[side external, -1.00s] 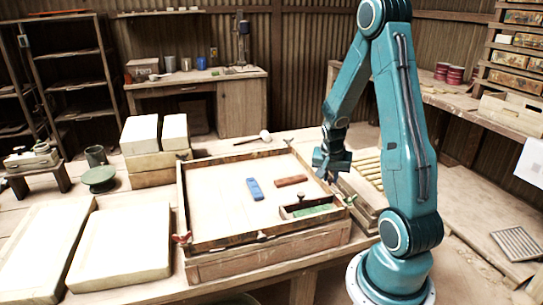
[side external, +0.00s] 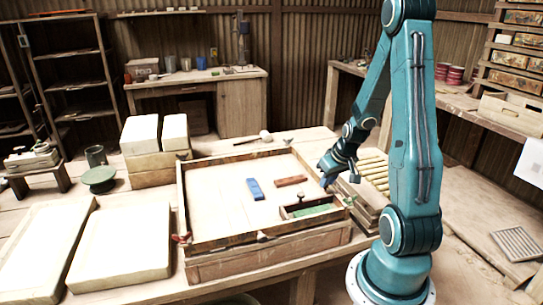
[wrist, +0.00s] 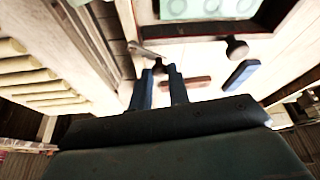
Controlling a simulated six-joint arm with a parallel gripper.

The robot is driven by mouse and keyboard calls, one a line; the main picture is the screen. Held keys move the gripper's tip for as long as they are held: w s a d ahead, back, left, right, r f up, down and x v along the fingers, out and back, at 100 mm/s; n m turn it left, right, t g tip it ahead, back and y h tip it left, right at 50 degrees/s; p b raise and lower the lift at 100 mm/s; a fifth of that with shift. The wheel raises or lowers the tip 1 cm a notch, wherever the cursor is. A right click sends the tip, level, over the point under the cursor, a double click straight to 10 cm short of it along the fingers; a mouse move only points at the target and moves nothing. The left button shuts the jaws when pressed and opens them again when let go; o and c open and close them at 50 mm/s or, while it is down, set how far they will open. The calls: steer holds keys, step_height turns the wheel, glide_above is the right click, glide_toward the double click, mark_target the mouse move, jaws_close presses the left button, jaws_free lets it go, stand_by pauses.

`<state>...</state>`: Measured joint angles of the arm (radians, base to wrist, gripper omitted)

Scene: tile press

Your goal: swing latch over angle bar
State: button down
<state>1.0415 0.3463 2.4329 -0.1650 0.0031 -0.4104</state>
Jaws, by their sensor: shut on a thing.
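My gripper (wrist: 162,78) is shut on a small dark knob (wrist: 158,68) beside a light flat bar that looks like the latch (wrist: 144,49). In the side external view my gripper (side external: 326,184) is low at the right wall of the wooden frame, and it hides the latch there. A dark L-shaped bar, likely the angle bar (wrist: 206,33), borders the green tile (wrist: 212,8). The green tile also lies in the frame's front right corner in the side external view (side external: 312,211). I cannot tell whether the latch touches the bar.
A dark round knob (wrist: 237,49) stands near the green tile. A blue block (side external: 254,189) and a red-brown block (side external: 291,181) lie inside the frame (side external: 222,241). Ribbed slats (side external: 374,172) lie right of the frame. The frame's left floor is clear.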

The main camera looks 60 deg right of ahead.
steer(key=shift+s+a+n+y, duration=0.1)
steer(key=shift+a+n+y, duration=0.1)
steer(key=shift+n, duration=0.35)
steer(key=shift+s+a+n+y, duration=0.1)
steer(key=shift+n+y, duration=0.1)
steer(key=shift+n, duration=0.35)
steer(key=c, duration=1.3)
jaws_free()
steer(key=shift+c, duration=0.2)
